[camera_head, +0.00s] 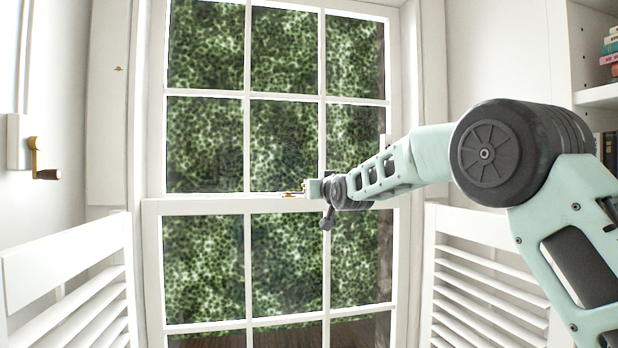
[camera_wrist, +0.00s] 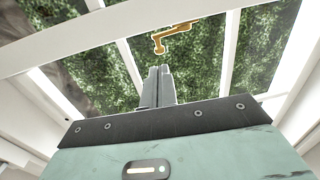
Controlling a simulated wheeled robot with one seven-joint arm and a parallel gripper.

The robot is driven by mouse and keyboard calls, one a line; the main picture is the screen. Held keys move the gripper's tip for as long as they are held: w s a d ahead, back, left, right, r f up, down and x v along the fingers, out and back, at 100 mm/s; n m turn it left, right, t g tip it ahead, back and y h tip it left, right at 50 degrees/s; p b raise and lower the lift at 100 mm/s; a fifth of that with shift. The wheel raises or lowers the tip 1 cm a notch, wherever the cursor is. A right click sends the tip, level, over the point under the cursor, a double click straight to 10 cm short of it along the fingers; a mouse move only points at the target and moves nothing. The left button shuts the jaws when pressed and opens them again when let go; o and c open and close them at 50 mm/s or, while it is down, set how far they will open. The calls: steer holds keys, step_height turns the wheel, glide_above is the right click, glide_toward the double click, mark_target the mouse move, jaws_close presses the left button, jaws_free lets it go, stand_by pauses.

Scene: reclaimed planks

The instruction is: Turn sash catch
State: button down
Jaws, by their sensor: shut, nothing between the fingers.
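The brass sash catch (camera_head: 291,194) sits on the meeting rail at the middle of the white sash window (camera_head: 200,206). It also shows in the wrist view as a brass lever (camera_wrist: 170,36) with a bent arm, just beyond my fingertips. My gripper (camera_head: 312,188) is at the rail, just right of the catch in the head view. In the wrist view its two grey fingers (camera_wrist: 160,72) are together with nothing between them. A small gap shows between the fingertips and the catch there; whether they touch cannot be told from the head view.
White louvred shutters stand low at the left (camera_head: 75,290) and right (camera_head: 490,285) of the window. A brass crank handle (camera_head: 40,165) is on the left wall. A bookshelf (camera_head: 595,95) stands at the far right. Green foliage shows behind the panes.

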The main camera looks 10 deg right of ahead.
steer(key=w+p, duration=0.4)
steer(key=w, duration=0.2)
steer(key=shift+a, duration=0.35)
